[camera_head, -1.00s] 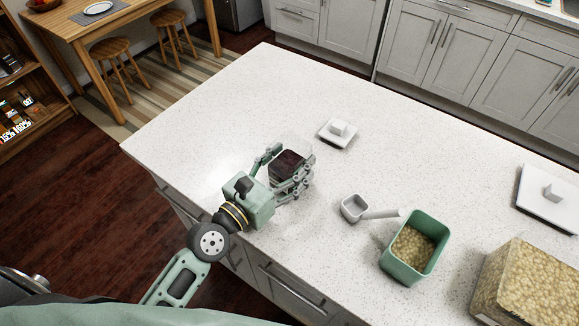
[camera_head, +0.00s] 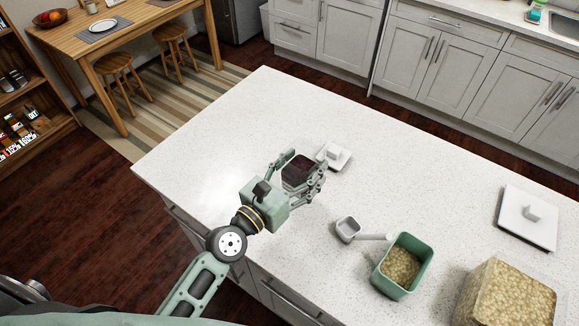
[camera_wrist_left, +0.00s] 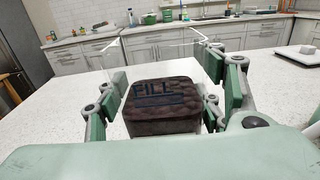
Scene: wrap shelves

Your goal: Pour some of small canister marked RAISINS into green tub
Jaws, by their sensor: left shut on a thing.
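A small clear canister (camera_head: 298,171) with dark raisins in its lower part is between the fingers of my left gripper (camera_head: 300,174), which is shut on it. In the left wrist view the canister (camera_wrist_left: 162,107) looks upright, its clear walls rising above the raisins, with "FILL" and a line on it. No RAISINS label is readable. The green tub (camera_head: 379,273) stands open on the counter to the right of the gripper, with pale beige grains inside. My right gripper is not in view.
A white scoop (camera_head: 348,229) lies between the gripper and the tub. A small white lid (camera_head: 333,155) lies just behind the canister. A large clear container (camera_head: 508,300) of pale pieces and a large white lid (camera_head: 528,216) are at the right. The counter's far left (camera_head: 250,110) is clear.

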